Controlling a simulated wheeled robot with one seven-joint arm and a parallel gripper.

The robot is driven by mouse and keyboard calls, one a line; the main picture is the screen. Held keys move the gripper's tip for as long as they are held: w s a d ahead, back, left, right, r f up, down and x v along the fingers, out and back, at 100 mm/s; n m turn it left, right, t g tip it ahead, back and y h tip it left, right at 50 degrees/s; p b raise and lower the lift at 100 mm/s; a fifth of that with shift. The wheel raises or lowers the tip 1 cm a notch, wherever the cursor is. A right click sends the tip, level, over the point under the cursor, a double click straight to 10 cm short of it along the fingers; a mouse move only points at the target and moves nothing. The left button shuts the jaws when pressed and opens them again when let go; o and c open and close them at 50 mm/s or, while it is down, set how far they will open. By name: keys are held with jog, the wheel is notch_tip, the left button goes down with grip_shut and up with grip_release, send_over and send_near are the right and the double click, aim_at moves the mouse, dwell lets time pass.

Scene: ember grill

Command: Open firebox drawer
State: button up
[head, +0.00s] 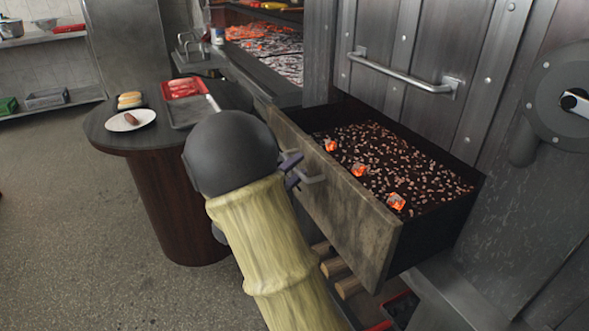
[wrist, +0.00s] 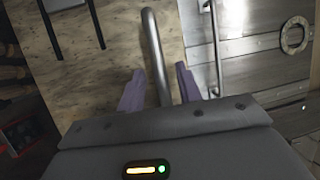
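The firebox drawer (head: 345,205) stands pulled out of the metal front in the head view. Ash and a few glowing embers (head: 359,170) lie inside it. Its bar handle (head: 314,180) is partly hidden by my gripper (head: 297,170). In the wrist view, the handle (wrist: 153,45) runs between the two purple fingers of my gripper (wrist: 161,88). The fingers are apart, with a gap visible beside the bar, so my gripper looks open around the handle. Whether one finger touches the bar is not clear.
A round table (head: 108,138) with a plate (head: 130,120) and a red tray (head: 184,88) stands left of my arm. A door handle (head: 405,73) sits above the drawer. Logs (head: 335,267) lie below it. Floor at the left is clear.

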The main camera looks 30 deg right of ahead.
jog(key=shift+r, duration=0.1)
jog(key=v, duration=1.7)
jog(key=shift+a+p, duration=0.25)
jog(key=shift+p, duration=0.05)
